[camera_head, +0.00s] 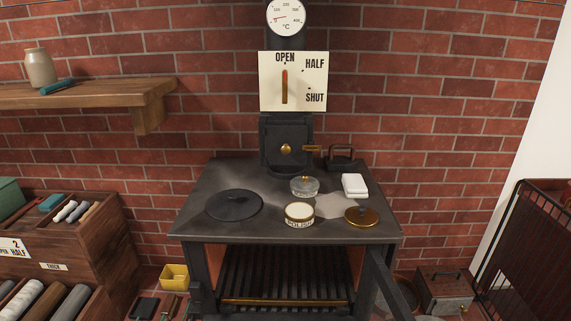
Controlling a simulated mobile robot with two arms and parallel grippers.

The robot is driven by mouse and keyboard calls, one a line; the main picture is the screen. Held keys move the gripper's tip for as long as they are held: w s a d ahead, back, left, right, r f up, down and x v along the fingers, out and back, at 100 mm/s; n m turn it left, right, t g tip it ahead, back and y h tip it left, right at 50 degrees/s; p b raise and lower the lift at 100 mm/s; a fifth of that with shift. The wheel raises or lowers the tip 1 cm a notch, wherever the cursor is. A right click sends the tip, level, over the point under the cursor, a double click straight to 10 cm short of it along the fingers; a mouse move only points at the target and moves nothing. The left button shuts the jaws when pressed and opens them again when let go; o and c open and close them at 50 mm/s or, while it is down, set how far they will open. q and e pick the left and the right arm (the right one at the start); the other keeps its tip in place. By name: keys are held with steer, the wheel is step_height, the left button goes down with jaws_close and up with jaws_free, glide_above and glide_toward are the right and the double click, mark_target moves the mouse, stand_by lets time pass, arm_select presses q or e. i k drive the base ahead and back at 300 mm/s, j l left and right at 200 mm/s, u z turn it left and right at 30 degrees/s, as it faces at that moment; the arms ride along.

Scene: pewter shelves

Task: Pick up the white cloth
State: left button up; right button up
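The white cloth (354,186) is a small folded white block on the right part of the black stove top (285,240). It lies in front of a dark flat iron with a handle (342,160). It is behind a brass-rimmed round lid (362,216) and to the right of a glass-like lidded dish (304,186). Nothing covers the cloth. Neither of my grippers can be made out in the head view.
A polish tin (299,215) and a round black plate (234,205) are on the stove top. The flue (286,140) rises behind. A wooden shelf (80,96) is at upper left, a wooden rack (95,240) at left, a dark metal guard (525,250) at right.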

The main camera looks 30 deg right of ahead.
mark_target(354, 184)
steer(key=i+j+z, duration=0.15)
steer(key=z, duration=1.35)
